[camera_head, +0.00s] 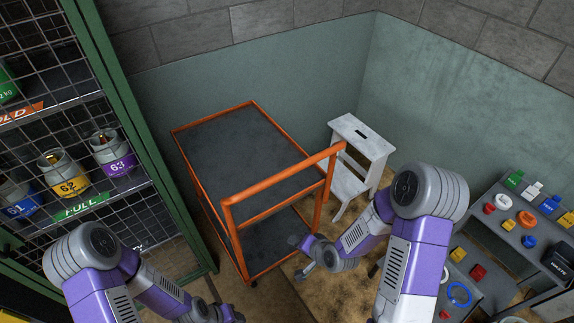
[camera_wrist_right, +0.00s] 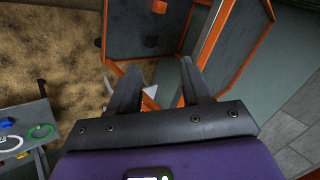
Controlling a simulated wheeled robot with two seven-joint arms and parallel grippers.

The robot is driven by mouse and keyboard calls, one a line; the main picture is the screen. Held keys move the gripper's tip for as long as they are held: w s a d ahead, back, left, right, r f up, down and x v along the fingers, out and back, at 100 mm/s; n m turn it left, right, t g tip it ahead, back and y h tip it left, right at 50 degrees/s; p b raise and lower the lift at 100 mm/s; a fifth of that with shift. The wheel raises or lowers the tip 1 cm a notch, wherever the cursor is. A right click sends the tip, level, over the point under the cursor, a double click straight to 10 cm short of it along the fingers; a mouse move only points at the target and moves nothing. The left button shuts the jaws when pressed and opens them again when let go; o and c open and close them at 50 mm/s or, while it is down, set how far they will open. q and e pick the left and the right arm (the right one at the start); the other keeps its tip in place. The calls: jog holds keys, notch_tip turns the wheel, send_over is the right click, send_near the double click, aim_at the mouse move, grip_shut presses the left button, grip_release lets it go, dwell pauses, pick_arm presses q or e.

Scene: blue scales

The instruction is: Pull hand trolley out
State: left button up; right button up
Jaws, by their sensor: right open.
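The hand trolley has an orange tube frame, a dark upper deck (camera_head: 245,150) and a lower shelf. It stands in the corner by the green wall, with its raised orange handle (camera_head: 283,187) toward me. My right gripper (camera_head: 299,257) is low beside the handle end's right post. In the right wrist view its two fingers (camera_wrist_right: 159,84) are spread and empty, with the trolley's orange frame (camera_wrist_right: 210,42) beyond them. I cannot tell whether a finger touches the frame.
A white step stool (camera_head: 350,185) stands right of the trolley. A green-framed mesh cage (camera_head: 118,100) with gas cylinders is close on the left. A grey bench (camera_head: 520,235) with coloured parts is at right. Brown floor shows between trolley and bench.

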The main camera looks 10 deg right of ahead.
jog(key=w+d+r+m+t, duration=0.3)
jog(key=w+r+t, duration=0.15)
jog(key=r, duration=0.75)
jog(key=m+t+y, duration=0.2)
jog(key=t, duration=0.1)
send_near(296, 172)
jog(key=r+x, duration=0.1)
jog(key=x, duration=0.6)
jog(key=f+x, duration=0.1)
jog(key=x, duration=0.2)
jog(key=shift+w+a+f, duration=0.1)
jog(key=shift+w+a, duration=0.15)
jog(key=shift+w, duration=0.35)
grip_shut()
